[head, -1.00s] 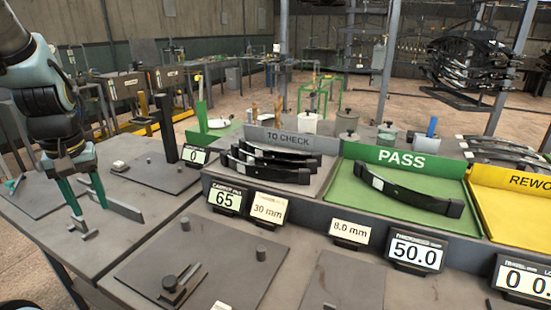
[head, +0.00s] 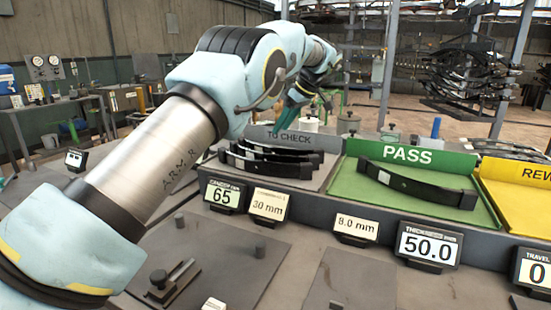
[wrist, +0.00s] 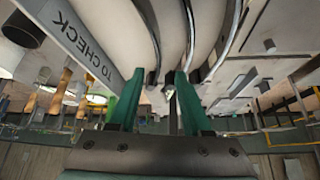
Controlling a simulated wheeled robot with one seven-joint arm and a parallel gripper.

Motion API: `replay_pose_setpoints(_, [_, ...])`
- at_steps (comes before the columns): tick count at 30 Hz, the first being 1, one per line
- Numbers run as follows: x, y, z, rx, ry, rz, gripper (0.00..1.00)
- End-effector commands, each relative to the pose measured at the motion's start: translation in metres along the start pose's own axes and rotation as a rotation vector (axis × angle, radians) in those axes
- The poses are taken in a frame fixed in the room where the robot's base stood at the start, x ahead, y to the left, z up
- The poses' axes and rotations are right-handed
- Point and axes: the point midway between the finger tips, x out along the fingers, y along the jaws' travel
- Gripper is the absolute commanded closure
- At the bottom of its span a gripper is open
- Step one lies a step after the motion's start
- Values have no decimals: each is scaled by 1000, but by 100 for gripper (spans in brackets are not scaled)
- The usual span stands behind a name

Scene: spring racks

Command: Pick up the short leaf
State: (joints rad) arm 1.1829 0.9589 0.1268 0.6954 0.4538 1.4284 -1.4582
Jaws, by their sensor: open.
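Several dark curved leaves (head: 268,168) lie side by side in the TO CHECK tray (head: 312,184). I cannot tell which of them is the short leaf. In the wrist view, curved leaves (wrist: 226,40) run up from the fingers toward the top edge. My gripper (wrist: 157,98) is open, with its two green fingers apart near the ends of the leaves. I see no leaf clearly held between them. In the head view my arm reaches over the tray's left side, and the fingers are mostly hidden near the TO CHECK sign (head: 288,137).
One dark leaf (head: 418,186) lies in the green PASS tray (head: 370,208). The yellow REWORK tray (head: 520,205) is to its right. Small displays, such as the 50.0 one (head: 429,244), line the front. A grey plate (head: 215,262) with pegs lies nearer.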

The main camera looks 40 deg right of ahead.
Motion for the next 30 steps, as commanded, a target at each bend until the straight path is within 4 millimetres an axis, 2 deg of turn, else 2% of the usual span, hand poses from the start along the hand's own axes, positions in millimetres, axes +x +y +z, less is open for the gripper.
replay_pose_setpoints(4, [-1,7,10,-20,15,7,51])
replay_pose_setpoints(12, [38,7,8,-20,14,6,51])
replay_pose_setpoints(20, [58,5,7,-19,12,5,51])
replay_pose_setpoints(27, [92,4,7,-20,13,6,51])
replay_pose_setpoints(30, [99,4,8,-19,13,9,51])
